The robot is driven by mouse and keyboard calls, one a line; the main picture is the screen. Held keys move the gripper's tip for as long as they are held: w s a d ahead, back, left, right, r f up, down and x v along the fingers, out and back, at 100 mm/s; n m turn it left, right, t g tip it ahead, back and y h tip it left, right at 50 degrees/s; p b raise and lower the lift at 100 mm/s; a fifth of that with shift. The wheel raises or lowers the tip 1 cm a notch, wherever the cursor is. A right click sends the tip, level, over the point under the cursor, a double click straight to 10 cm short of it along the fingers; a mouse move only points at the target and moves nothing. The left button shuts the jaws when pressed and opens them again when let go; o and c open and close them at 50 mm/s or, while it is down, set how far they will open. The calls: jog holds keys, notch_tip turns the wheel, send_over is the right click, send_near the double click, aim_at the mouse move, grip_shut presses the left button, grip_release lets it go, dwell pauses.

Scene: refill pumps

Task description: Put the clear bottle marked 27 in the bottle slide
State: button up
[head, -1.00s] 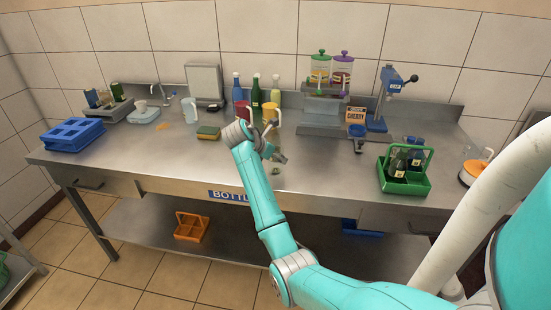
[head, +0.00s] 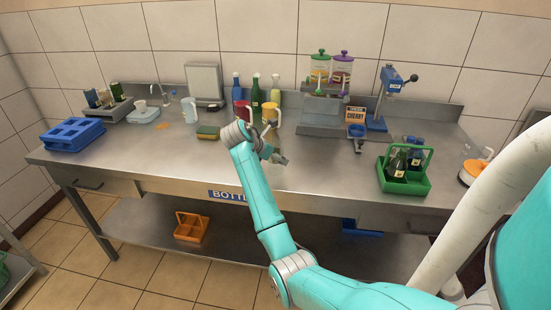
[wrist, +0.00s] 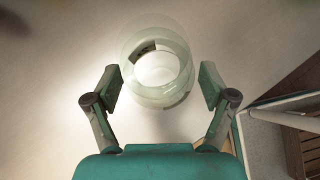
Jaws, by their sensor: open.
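A clear round glass vessel (wrist: 178,52), probably the clear bottle, shows from above in the wrist view. It has small dark marks on its side, and I cannot read a number on them. My gripper (wrist: 161,84) is open, with one finger on each side of the vessel's near part and a gap at both sides. In the head view my gripper (head: 277,157) is low over the middle of the steel counter, and my own arm hides much there. A blue sign starting "BOTTL" (head: 226,194) is on the counter's front edge, partly hidden by my arm. I cannot make out the slide itself.
A green crate (head: 405,186) with dark bottles stands at the right. A blue crate (head: 72,136) is at the left. Several coloured bottles (head: 256,92) and a sponge (head: 208,132) stand behind my gripper. A pump stand (head: 322,104) is at the back. The left front counter is clear.

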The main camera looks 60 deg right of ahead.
jog(key=v, duration=1.1)
jog(key=shift+a+r, duration=0.1)
